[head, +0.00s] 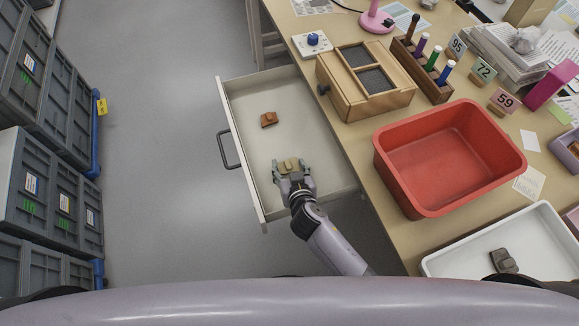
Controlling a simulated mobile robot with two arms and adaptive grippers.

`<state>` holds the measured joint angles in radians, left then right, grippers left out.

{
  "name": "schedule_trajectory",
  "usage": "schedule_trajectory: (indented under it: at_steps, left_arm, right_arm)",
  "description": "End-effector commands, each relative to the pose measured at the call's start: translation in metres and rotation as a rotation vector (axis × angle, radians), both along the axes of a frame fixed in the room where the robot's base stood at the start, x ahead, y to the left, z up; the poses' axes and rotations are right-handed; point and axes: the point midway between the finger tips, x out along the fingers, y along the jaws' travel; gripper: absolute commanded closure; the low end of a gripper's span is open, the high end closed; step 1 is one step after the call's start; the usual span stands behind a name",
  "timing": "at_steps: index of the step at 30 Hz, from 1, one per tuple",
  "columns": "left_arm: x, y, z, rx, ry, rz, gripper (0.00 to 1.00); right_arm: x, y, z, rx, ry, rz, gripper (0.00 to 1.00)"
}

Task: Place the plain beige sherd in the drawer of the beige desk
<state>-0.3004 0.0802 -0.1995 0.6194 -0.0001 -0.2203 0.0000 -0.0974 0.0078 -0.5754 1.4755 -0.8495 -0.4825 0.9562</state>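The plain beige sherd (289,165) is between the fingers of my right gripper (291,168), over the floor of the open drawer (316,134). The fingers sit on both sides of the sherd and look shut on it. I cannot tell whether the sherd touches the drawer floor. The drawer is pulled out to the left from the beige desk (358,139). A reddish-brown sherd (268,119) lies in the drawer, farther back and apart from my gripper. My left gripper is not in view.
On the desk are a red bin (447,203), a wooden box with dark compartments (336,98), a rack of markers (428,82) and number cards. A white tray (466,258) holds a dark grey sherd (503,260). Grey crates (50,190) stand at the left; the floor between is clear.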

Motion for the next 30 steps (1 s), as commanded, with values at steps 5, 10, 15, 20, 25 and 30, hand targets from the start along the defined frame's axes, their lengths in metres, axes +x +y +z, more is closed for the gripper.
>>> schedule_trajectory:
  at_steps: [5,10,15,20,25,30]
  left_arm:
    - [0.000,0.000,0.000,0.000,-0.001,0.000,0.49]
    - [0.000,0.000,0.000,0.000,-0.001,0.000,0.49]
    - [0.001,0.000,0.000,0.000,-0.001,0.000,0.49]
    - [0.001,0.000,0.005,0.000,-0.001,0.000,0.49]
    - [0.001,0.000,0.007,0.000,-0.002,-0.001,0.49]
    - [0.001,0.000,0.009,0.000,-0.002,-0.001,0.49]
  right_arm:
    - [-0.001,0.000,-0.001,0.000,0.002,0.000,0.35]
    - [-0.001,0.000,0.000,0.000,0.002,0.000,0.27]
    - [-0.001,0.000,0.000,0.000,0.002,0.000,0.27]
    - [0.000,0.000,0.005,0.000,0.001,0.000,0.27]
    - [-0.023,-0.004,0.014,0.001,0.004,-0.001,0.27]
    - [-0.055,-0.011,0.032,0.003,0.005,-0.002,0.27]
